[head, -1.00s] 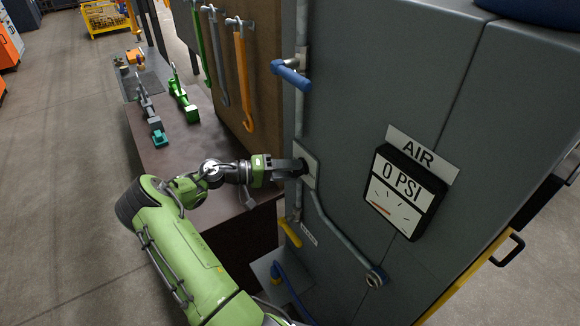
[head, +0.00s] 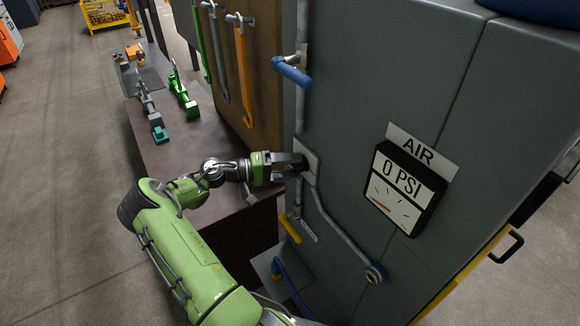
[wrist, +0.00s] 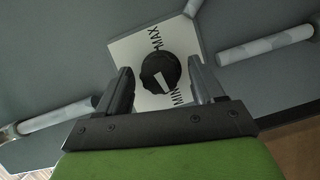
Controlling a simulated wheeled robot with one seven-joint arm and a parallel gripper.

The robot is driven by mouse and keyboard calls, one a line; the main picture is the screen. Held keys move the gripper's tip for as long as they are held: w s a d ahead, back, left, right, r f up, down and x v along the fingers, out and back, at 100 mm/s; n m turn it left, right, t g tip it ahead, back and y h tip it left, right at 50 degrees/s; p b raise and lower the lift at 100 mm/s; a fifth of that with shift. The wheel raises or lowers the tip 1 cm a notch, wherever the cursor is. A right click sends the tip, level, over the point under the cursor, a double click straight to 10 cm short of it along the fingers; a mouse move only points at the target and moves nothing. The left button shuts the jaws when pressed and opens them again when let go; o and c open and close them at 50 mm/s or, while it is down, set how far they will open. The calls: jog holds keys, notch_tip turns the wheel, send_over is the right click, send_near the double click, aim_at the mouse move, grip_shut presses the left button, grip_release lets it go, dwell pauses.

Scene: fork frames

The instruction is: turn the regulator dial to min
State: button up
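An AIR gauge (head: 403,188) reading 0 PSI is on the grey cabinet (head: 380,70). A blue-handled valve (head: 291,72) is above the plate and a yellow handle (head: 290,230) below. Pipes (wrist: 265,44) run beside the plate. A workbench (head: 180,155) with tools stands left.

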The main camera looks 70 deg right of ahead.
jog(key=b+v, duration=0.2)
jog(key=v, duration=1.3)
jog(key=shift+w, duration=0.35)
jog(key=shift+a, duration=0.1)
